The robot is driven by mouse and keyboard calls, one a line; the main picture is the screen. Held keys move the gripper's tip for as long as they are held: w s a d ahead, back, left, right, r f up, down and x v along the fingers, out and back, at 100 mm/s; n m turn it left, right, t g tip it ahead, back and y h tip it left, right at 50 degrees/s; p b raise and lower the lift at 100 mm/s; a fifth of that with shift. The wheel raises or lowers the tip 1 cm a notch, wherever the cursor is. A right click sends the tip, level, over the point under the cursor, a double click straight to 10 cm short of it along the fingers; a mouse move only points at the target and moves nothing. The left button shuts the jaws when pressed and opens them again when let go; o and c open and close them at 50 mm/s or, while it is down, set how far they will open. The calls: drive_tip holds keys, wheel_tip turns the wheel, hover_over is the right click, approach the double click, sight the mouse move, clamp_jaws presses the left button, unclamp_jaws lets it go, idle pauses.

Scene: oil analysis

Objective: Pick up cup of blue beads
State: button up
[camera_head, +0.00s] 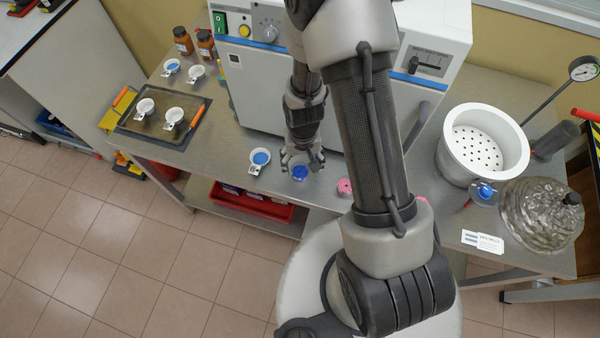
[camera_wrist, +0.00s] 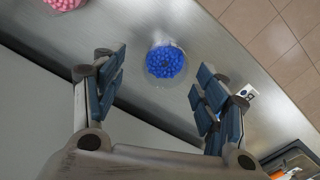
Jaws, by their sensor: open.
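The cup of blue beads (camera_wrist: 165,62) is a clear round cup on the grey metal bench top, ahead of my fingers in the wrist view. In the head view the blue beads (camera_head: 300,173) show at the bench's front edge, just beyond the tips of my gripper (camera_head: 301,160). In the wrist view my gripper (camera_wrist: 160,78) is open and empty, with one blue-padded finger to the left of the cup and one to the right. I cannot tell whether the fingertips reach down to its height.
Pink beads (camera_wrist: 65,4) stand to the left in the wrist view, also in the head view (camera_head: 344,187). A white cup with blue contents (camera_head: 260,158) stands left of the beads. A large white oven (camera_head: 270,85) is behind. A dark tray (camera_head: 150,138) lies at left.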

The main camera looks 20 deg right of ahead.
sight(300, 172)
drive_tip(key=f, duration=0.3)
drive_tip(key=f+b, duration=0.1)
drive_tip(key=shift+a+f, duration=0.3)
drive_tip(key=shift+f, duration=0.1)
drive_tip(key=shift+c, duration=0.5)
drive_tip(key=c, duration=1.1)
